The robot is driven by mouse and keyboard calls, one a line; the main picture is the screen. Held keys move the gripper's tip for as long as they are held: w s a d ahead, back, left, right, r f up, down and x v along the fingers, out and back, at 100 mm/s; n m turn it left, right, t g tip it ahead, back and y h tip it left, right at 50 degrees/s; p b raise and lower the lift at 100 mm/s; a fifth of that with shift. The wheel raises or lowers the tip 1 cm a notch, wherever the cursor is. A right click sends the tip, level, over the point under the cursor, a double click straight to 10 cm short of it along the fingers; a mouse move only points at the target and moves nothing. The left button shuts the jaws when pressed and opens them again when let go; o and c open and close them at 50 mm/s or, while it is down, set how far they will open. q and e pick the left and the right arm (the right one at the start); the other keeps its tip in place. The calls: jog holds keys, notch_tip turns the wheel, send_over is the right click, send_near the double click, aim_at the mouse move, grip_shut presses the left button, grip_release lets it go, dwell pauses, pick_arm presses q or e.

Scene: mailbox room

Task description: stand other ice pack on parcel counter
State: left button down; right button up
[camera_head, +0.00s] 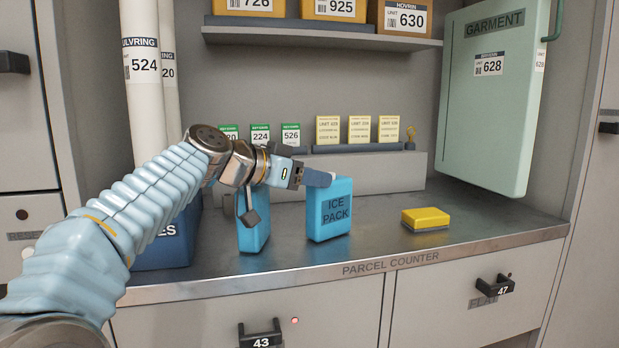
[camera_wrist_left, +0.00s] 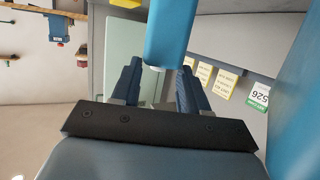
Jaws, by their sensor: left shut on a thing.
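A blue ice pack (camera_head: 330,215), labelled ICE PACK, is upright over the parcel counter (camera_head: 376,268). Its bottom is at or very near the surface; I cannot tell if it touches. My left gripper (camera_head: 318,178) is shut on its top edge. In the left wrist view the held pack (camera_wrist_left: 172,32) shows between the fingers. Another blue ice pack (camera_head: 253,232) stands upright on the counter to the left, partly hidden by my left arm. It appears large at the right of the left wrist view (camera_wrist_left: 298,105). My right gripper is not in view.
A yellow box (camera_head: 426,219) lies on the counter to the right. A grey ledge (camera_head: 380,174) with several cards runs behind. A green garment case (camera_head: 487,105) hangs at the right, and white tubes (camera_head: 143,85) stand at the left. A dark blue bin (camera_head: 165,248) sits at the counter's left.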

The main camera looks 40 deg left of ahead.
pick_arm(q)
jog(key=c, duration=0.6)
grip_release()
jog(key=shift+f, duration=0.1)
jog(key=shift+o, duration=0.2)
jog(key=v, duration=1.2)
